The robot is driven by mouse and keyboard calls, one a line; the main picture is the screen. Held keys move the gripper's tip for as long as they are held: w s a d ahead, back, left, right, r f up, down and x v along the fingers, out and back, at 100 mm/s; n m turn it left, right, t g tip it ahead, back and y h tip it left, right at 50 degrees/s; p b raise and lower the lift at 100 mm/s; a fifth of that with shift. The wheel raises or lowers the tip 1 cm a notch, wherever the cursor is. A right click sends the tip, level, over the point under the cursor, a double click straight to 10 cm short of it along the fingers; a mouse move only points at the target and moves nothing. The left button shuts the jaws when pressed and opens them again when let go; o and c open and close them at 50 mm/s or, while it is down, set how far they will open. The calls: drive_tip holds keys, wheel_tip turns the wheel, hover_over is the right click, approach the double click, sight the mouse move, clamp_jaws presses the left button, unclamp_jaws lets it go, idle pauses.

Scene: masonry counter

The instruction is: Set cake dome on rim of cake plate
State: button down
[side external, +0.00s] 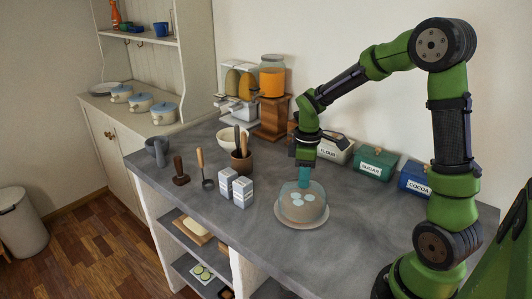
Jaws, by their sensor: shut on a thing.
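The cake dome (316,191) is clear and teal-tinted, with a teal knob on top. My gripper (305,178) points down and is shut on that knob. The dome is upright over a brown cake (297,211) with several pale round pieces on top, seen through the dome. The cake plate (303,226) is pale and round and lies on the grey counter under the cake. The dome's lower edge is close to the plate; I cannot tell whether it touches the rim.
Behind stand canisters labelled flour (331,152), sugar (372,167) and cocoa (414,181). To the left are two white cartons (236,188), a brown utensil crock (240,162), a white bowl (228,139) and a juice dispenser (272,82). The counter front right of the plate is clear.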

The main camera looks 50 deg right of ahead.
drive_tip(key=shift+f, duration=0.65)
drive_tip(key=c, duration=0.9)
unclamp_jaws()
wheel_tip(320, 180, up, 17)
drive_tip(key=s+a+f+m+t+y, duration=0.1)
drive_tip(key=s+a+m+t+y, duration=0.1)
drive_tip(key=s+a+m+t, duration=0.5)
drive_tip(key=s+a+m, duration=0.3)
drive_tip(key=s+a, duration=0.1)
drive_tip(key=a, duration=0.2)
drive_tip(key=shift+s+f, duration=0.2)
